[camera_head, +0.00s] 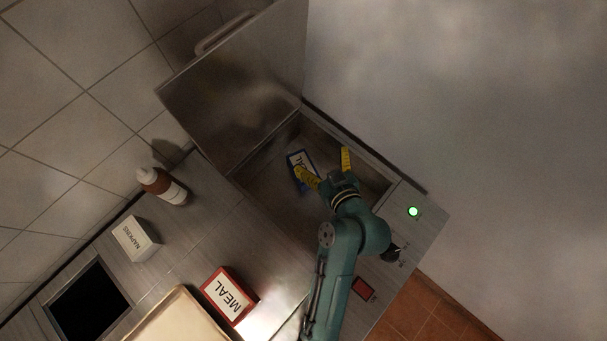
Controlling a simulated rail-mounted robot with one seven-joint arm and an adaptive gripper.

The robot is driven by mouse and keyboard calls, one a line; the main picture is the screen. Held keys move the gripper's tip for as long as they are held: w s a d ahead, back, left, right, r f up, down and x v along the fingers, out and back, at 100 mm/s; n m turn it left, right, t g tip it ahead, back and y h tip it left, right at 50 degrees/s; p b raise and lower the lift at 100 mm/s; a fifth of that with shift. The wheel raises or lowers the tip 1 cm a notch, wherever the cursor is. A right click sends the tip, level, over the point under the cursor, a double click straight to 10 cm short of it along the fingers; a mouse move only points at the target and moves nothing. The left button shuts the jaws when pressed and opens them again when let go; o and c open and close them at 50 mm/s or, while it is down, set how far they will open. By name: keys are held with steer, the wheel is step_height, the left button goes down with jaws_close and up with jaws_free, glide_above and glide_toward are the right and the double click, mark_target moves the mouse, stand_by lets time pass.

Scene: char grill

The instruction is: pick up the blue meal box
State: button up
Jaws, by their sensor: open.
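The blue meal box (295,160) lies inside the open grill bay (262,205), with its white label and part of its lettering showing. My gripper (328,165) is over the bay, its two yellow fingers spread wide and nothing held between them. The left finger overlaps the lower right part of the blue box in this view, hiding some of it. I cannot tell whether that finger touches the box or is above it.
The raised metal lid (235,90) stands behind the bay. A red meal box (229,296), a tan tray (180,318), a napkin box (135,238) and a brown bottle (162,186) stand on the counter. A green light (413,211) glows at the right.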

steer(key=g+b, duration=0.1)
steer(key=b, duration=0.1)
glide_toward(301, 157)
steer(key=shift+y, duration=0.4)
steer(key=w+f, duration=0.1)
steer(key=w+a+f, duration=0.1)
steer(key=f, duration=0.1)
steer(key=w+a+f, duration=0.1)
steer(key=w, duration=0.1)
steer(key=shift+w+a+f+b, duration=0.15)
steer(key=shift+a+f+b, duration=0.05)
steer(key=shift+f+b, duration=0.15)
steer(key=shift+r, duration=0.1)
steer(key=c, duration=1.3)
